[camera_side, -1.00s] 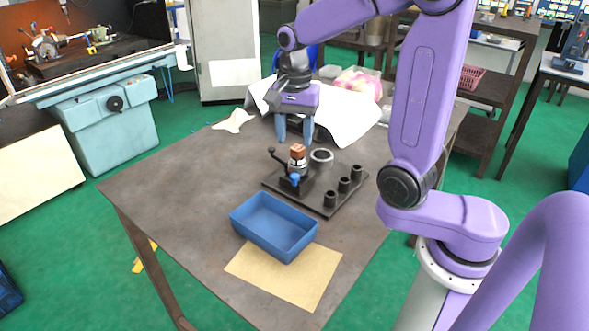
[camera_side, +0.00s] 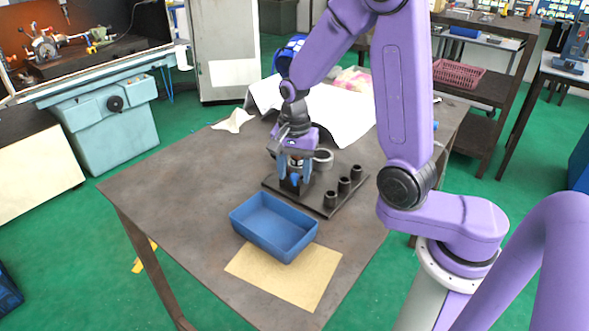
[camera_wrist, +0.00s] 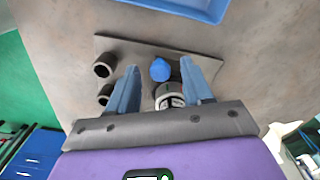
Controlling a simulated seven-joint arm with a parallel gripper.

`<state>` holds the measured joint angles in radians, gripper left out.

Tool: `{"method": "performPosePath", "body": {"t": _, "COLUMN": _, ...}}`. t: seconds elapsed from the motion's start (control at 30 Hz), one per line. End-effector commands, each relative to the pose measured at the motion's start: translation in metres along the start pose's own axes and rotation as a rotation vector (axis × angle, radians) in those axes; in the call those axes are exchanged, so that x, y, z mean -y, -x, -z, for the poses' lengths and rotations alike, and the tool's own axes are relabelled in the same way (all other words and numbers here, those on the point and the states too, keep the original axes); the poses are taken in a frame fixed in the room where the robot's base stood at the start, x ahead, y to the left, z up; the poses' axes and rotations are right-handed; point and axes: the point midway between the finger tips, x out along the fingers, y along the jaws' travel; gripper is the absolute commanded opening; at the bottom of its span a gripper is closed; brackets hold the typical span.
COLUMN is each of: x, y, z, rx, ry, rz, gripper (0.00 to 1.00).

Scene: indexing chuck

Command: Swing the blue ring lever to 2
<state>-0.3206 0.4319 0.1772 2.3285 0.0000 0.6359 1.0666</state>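The blue knob of the ring lever (camera_side: 295,179) is at the front of the chuck on the dark base plate (camera_side: 325,206). In the wrist view the blue knob (camera_wrist: 160,69) lies beyond the chuck's round body (camera_wrist: 169,96), between my two fingers in the picture. My gripper (camera_side: 293,180) is low over the chuck with its fingers on either side. In the wrist view my gripper (camera_wrist: 161,84) is open, with gaps beside the knob. I see no clear contact. My gripper hides most of the chuck in the side view. The position numbers cannot be read.
Dark hollow posts (camera_side: 344,184) stand on the plate's right side, and a grey ring (camera_side: 323,158) is behind. A blue tray (camera_side: 247,231) and a tan sheet (camera_side: 316,283) are in front. White cloth or paper (camera_side: 340,112) lies behind. The table's left side is clear.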

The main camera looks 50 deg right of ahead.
Motion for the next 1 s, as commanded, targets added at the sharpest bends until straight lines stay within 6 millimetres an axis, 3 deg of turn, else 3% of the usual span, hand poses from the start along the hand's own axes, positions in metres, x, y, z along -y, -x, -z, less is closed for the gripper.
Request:
{"method": "performPosePath", "body": {"t": 0.03, "x": 0.000, "y": 0.000, "z": 0.000, "rx": 0.000, "ry": 0.000, "rz": 0.000, "gripper": 0.37}}
{"method": "performPosePath", "body": {"t": 0.13, "x": 0.000, "y": 0.000, "z": 0.000, "rx": 0.000, "ry": 0.000, "rz": 0.000, "gripper": 0.05}}
{"method": "performPosePath", "body": {"t": 0.17, "x": 0.000, "y": 0.000, "z": 0.000, "rx": 0.000, "ry": 0.000, "rz": 0.000, "gripper": 0.00}}
{"method": "performPosePath", "body": {"t": 0.57, "x": -0.003, "y": 0.001, "z": 0.001, "rx": 0.000, "ry": 0.054, "rz": 0.001, "gripper": 0.00}}
{"method": "performPosePath", "body": {"t": 1.0, "x": -0.021, "y": 0.001, "z": 0.008, "rx": -0.001, "ry": 0.392, "rz": 0.000, "gripper": 0.00}}
